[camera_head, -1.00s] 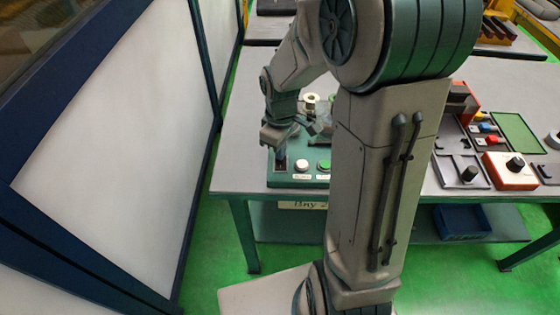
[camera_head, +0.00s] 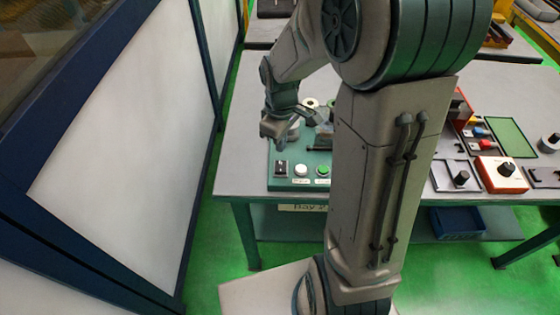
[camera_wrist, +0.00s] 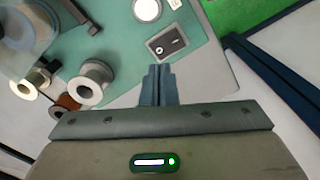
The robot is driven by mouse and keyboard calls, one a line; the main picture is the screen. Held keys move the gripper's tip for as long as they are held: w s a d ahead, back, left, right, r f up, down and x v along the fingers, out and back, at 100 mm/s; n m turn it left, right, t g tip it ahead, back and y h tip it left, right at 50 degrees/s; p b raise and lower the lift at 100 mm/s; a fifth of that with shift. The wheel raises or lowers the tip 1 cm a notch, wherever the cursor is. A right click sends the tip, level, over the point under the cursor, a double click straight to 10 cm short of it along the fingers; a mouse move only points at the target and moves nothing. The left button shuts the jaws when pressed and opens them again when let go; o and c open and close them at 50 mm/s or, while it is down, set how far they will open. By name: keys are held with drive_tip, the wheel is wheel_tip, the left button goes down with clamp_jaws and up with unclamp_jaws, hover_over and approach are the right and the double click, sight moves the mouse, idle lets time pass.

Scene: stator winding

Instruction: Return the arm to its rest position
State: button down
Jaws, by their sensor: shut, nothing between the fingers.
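My gripper (camera_wrist: 158,84) is shut and empty in the wrist view, its two fingers together above the front edge of the green station board (camera_wrist: 118,60). In the head view my gripper (camera_head: 272,138) hangs over the left front of the board, apart from it. Below the fingers in the wrist view is a black rocker switch (camera_wrist: 167,43) on a grey plate, with a white round button (camera_wrist: 147,10) beside it. The switch also shows in the head view (camera_head: 281,169). My arm hides part of the table in the head view.
Spools (camera_wrist: 92,80) stand on the board. The grey table (camera_head: 238,183) also carries an orange box with a black knob (camera_head: 502,172) at the right. A blue bin (camera_head: 458,222) is below. A white panelled wall (camera_head: 120,150) stands left, with green floor between.

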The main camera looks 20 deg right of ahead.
drive_tip(key=shift+r+p, duration=0.35)
drive_tip(key=shift+r, duration=0.4)
drive_tip(key=s+r+m+t, duration=0.3)
drive_tip(key=s+r+m, duration=0.5)
drive_tip(key=s+r, duration=0.3)
drive_tip(key=shift+s, duration=1.75)
drive_tip(key=shift+a+r, duration=0.1)
